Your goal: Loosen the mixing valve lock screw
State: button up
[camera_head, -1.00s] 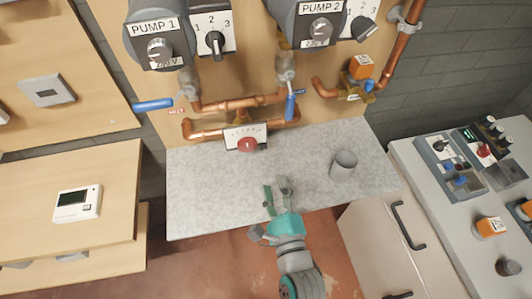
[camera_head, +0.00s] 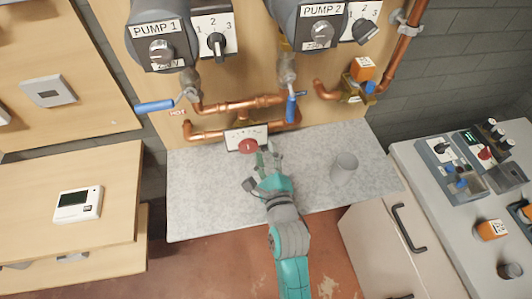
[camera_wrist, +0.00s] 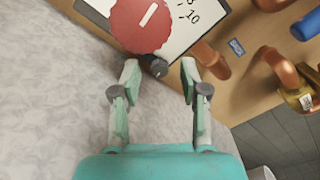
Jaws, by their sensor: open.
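The mixing valve has a red round knob (camera_head: 248,146) with a white mark, on a white scale plate (camera_head: 233,137) at the back of the grey counter. In the wrist view the red knob (camera_wrist: 143,22) is at the top, and a small dark lock screw (camera_wrist: 155,67) sits just below it. My gripper (camera_head: 262,160) is in front of the valve, just below and right of the knob. In the wrist view my gripper (camera_wrist: 160,82) is open, its two fingers apart. The lock screw shows between them near the left fingertip; I cannot tell whether they touch.
Copper pipes (camera_head: 240,102) run above the valve. Blue-handled valves (camera_head: 154,106) hang left and right of it. The counter's left side is clear.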

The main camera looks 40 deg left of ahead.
jog(key=shift+w+a, duration=0.15)
grip_shut()
dwell(0.4)
jog(key=n, duration=0.4)
jog(key=shift+n, duration=2.5)
